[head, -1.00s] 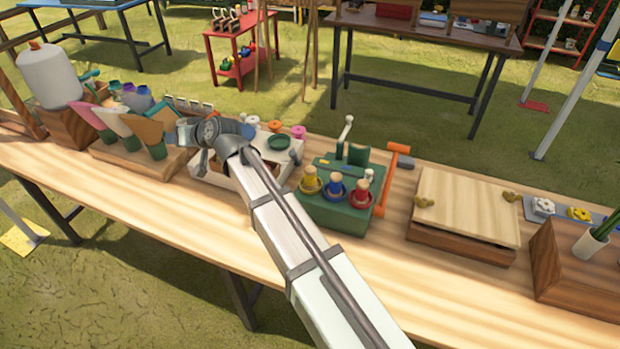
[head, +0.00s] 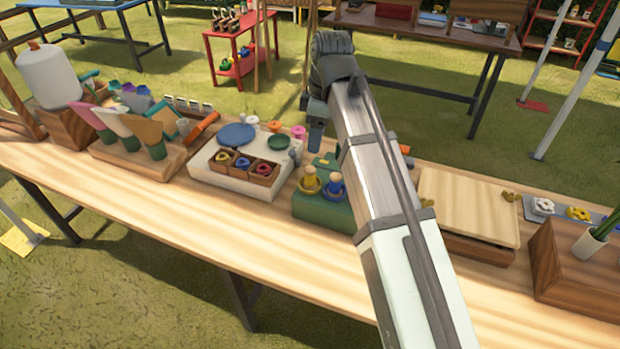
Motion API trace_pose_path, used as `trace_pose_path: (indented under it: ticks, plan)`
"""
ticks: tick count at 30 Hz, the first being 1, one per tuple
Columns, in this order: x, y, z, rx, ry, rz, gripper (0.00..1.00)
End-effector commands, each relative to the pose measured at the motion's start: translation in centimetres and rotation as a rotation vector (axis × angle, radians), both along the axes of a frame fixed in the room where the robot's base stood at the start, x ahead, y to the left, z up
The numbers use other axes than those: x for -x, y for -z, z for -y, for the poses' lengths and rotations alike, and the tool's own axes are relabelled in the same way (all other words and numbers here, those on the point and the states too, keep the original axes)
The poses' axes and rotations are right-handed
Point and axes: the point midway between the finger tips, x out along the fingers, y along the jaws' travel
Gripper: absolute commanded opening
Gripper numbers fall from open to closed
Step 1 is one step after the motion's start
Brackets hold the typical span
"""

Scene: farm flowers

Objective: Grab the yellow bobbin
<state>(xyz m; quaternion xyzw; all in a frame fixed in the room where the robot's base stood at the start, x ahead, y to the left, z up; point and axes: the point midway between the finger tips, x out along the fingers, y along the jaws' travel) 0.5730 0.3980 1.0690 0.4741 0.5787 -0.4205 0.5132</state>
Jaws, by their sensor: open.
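A yellow bobbin (head: 310,180) with a light wooden top stands upright at the left of the front row on a green box (head: 318,209). A blue bobbin (head: 334,187) of the same shape stands just right of it. The red bobbin seen earlier is hidden behind my arm. My gripper (head: 315,146) points down above the back of the green box. It is apart from the yellow bobbin, higher and farther back. Its fingers are small and partly covered by my wrist; nothing shows between them.
Left of the green box is a white tray (head: 203,174) with a wooden compartment box (head: 246,166) of small coloured pieces and a blue disc (head: 236,134). A pale wooden board (head: 465,205) lies right. The table's front strip (head: 160,220) is clear.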

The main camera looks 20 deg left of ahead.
Motion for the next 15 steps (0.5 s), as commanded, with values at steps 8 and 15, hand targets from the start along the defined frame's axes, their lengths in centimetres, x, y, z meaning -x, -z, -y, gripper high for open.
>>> trace_pose_path:
  ticks: [8,15]
  plan:
    - [0.2,4.1,-0.4,0.002,0.000,-0.003,0.57]
    - [0.2,7.2,-0.9,0.000,0.001,-0.001,0.57]
